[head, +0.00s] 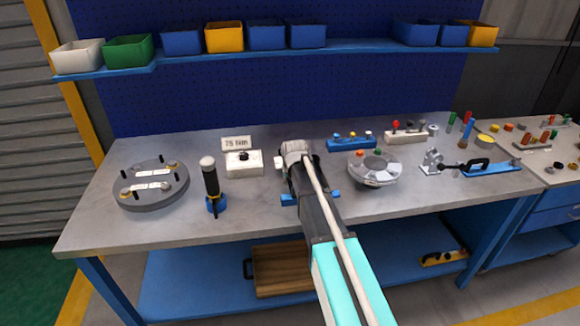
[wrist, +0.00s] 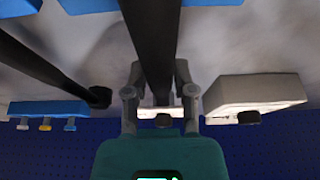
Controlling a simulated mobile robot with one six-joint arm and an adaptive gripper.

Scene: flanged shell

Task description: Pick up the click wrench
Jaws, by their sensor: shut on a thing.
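My gripper (wrist: 159,74) is shut on a long dark bar, which I take to be the click wrench (wrist: 152,35). In the wrist view the bar runs from the top edge down between the two grey fingers. Blue blocks (wrist: 92,5) lie on both sides of the bar at the top. They also show beside my arm in the head view (head: 289,199). I cannot tell whether the wrench is clear of the blocks.
A white box (head: 243,165) with a "75 Nm" sign stands left of my arm. Further left are a black handle in a blue base (head: 211,180) and a round grey plate (head: 150,200). A flanged disc (head: 374,172) is close on the right. Another dark rod (wrist: 45,70) is beside the gripper.

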